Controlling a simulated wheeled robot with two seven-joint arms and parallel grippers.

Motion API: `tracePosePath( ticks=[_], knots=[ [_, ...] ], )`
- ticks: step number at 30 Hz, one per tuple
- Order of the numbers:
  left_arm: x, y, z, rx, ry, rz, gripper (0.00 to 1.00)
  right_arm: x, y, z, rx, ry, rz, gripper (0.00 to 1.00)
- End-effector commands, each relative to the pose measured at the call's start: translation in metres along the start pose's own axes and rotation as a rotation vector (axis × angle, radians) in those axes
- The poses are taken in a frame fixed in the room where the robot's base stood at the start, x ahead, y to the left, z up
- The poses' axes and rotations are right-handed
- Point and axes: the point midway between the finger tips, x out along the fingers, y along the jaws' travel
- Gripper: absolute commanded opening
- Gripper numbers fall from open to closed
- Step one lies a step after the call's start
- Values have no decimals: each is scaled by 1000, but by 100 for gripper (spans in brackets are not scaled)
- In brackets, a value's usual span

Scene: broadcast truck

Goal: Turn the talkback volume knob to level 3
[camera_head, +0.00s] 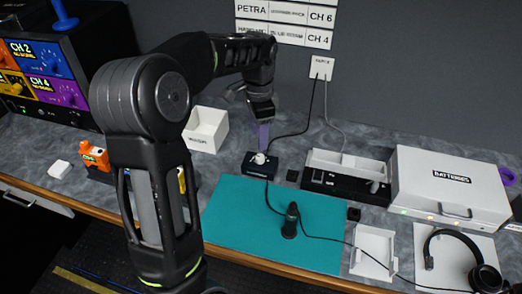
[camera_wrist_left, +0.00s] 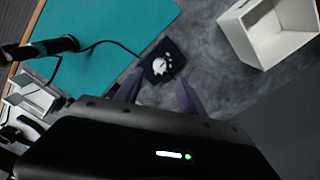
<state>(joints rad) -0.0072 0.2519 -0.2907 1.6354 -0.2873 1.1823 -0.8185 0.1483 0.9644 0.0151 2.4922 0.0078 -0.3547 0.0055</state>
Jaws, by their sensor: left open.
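The talkback volume knob (camera_head: 260,158) is a small white knob on top of a dark navy box (camera_head: 252,170), which sits on the grey counter at the back edge of the teal mat. My left gripper (camera_head: 263,145) points down from above, its purple fingers close over the knob. In the left wrist view the white knob (camera_wrist_left: 160,67) and its dark box (camera_wrist_left: 172,52) lie ahead, between the open fingertips (camera_wrist_left: 158,78). I cannot tell whether a finger touches the knob. The level marks are too small to read. My right gripper is not in view.
A white open box (camera_head: 206,128) stands left of the knob box. The teal mat (camera_head: 232,222) holds a black upright object (camera_head: 290,222) with a cable. A black charger tray (camera_head: 335,182), a white batteries case (camera_head: 448,185) and a headset (camera_head: 478,268) lie right. Cables run behind.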

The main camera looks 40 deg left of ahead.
Motion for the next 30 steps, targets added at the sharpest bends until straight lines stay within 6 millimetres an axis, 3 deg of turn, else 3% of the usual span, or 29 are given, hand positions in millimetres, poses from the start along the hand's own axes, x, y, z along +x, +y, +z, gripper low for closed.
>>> tracePosePath(
  ticks=[5, 18, 30],
  knots=[
    [10, 0, 0, 0, -2, 2, 47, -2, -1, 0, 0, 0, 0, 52],
    [71, 0, 0, -1, -2, 2, 47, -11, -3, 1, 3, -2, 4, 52],
    [78, 0, 0, -1, 0, 1, 44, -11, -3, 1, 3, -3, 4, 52]
  ],
)
